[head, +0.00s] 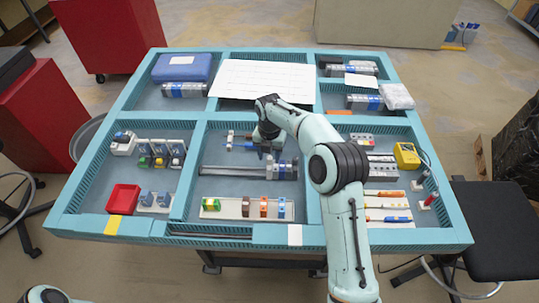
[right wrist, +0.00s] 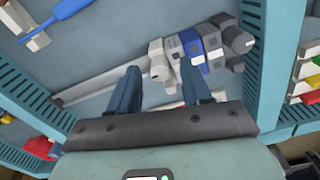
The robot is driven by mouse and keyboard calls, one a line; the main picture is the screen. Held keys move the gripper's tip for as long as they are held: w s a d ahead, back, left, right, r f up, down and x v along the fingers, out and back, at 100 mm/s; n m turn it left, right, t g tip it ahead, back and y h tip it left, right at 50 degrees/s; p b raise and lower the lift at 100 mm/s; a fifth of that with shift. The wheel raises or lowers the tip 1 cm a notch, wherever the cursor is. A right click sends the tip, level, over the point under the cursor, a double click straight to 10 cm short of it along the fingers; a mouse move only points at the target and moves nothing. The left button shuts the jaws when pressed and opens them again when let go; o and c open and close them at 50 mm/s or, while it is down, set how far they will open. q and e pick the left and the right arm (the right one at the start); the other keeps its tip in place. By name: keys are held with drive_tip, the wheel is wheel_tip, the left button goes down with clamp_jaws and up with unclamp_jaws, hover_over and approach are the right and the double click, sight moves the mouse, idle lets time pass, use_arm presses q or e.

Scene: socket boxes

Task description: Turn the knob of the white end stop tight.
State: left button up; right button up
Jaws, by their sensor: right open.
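A metal rail (head: 232,170) lies across the middle compartment, with a row of modules on its right part. The white end stop (head: 270,169) is at the left end of that row. In the right wrist view the end stop (right wrist: 158,58) stands beside grey and blue modules (right wrist: 190,48). My right gripper (head: 266,150) hangs over the rail near the end stop. In the right wrist view its two fingers (right wrist: 163,84) are apart with nothing gripped, and the end stop shows just beyond them. The end stop's knob is too small to make out clearly. My left gripper is out of view.
A blue screwdriver (right wrist: 70,14) lies behind the rail. A strip with coloured blocks (head: 246,208) lies in front of it. Teal dividers bound the compartment. A yellow meter (head: 407,155) and several screwdrivers lie to the right, and a red bin (head: 123,199) to the left.

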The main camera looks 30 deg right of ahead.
clamp_jaws()
